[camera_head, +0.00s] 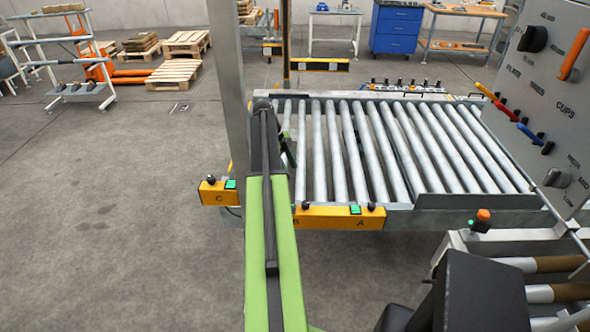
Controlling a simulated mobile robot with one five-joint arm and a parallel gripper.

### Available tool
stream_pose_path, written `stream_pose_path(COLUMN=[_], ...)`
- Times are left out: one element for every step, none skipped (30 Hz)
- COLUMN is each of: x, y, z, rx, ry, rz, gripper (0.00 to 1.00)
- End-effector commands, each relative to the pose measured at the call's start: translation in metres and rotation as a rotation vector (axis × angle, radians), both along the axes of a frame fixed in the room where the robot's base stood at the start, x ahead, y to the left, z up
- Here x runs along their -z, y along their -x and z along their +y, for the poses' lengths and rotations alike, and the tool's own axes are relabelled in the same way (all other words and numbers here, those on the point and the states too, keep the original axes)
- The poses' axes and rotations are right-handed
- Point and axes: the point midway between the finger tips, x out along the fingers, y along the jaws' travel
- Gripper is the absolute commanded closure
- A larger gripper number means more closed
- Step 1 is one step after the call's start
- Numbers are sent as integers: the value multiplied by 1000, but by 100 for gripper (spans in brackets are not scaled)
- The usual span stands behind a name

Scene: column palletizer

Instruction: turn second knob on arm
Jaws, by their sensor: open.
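A grey panel (555,95) at the right edge carries a black knob (533,39), an orange lever (574,54) and a lower black knob (557,178) beside HIGH, MID and LOW labels. Red and blue levers (529,133) stick out from its left side. Orange boxes on the roller conveyor's front hold small dark knobs: one box (219,198) is marked C, another (338,222) is marked A. Which knob is the second one on an arm, I cannot tell. My green arm reaches up the middle.
The roller conveyor (410,150) fills the middle right. A steel post (228,75) stands left of my arm. More rollers (555,292) lie at lower right, with an orange-topped button (483,215). The floor at left is open. Pallets (174,74) and a shelf rack (70,60) stand behind.

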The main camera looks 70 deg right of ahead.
Motion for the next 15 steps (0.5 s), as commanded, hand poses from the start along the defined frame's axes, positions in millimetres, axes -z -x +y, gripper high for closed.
stream_pose_path(x=[-8,-9,-8,-8,-7,-6,-6,-6,-6,-6,-6,-6,-6,-6,-6], y=[-2,-3,-3,-3,-3,-3,-3,-3,-3,-3,-3,-3,-2,-1,-1], z=[0,0,0,0,0,0,0,0,0,-1,-4,-9,-11,-11,-10], rx=[0,0,0,0,0,0,0,0,0,4,26,73,101,119,125], ry=[0,0,0,0,0,0,0,0,0,0,0,0,0,0,0], rz=[0,0,0,0,0,0,0,0,0,0,-1,-3,-3,-3,-3], gripper=[48,48,48,48,48,48,48,48,48,48,48,48,48,48,48])
